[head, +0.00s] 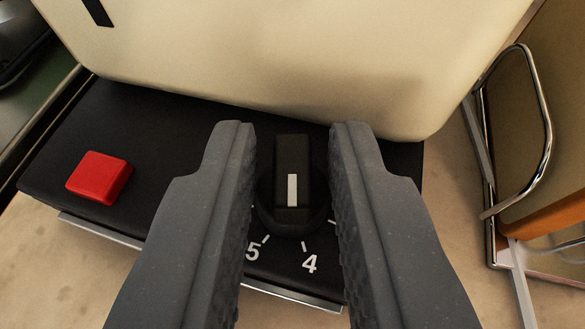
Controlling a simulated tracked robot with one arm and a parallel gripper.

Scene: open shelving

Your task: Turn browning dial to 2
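The browning dial (291,160) is a black knob with a raised grip bar and a white pointer mark. It sits on the black base panel (150,130) of a cream toaster (270,50). The white mark points down in the picture, roughly between the printed 5 and 4 and nearer the 4. The numeral 2 is not visible; my fingers hide parts of the scale. My gripper (291,130) is open, with one grey finger on each side of the knob's grip bar. A gap shows between each finger and the bar.
A red square button (99,177) stands on the panel to the left. A chrome wire frame (545,130) is at the right, beside an orange-edged object. A beige surface (60,270) lies below the panel. A dark object (20,40) is at the upper left.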

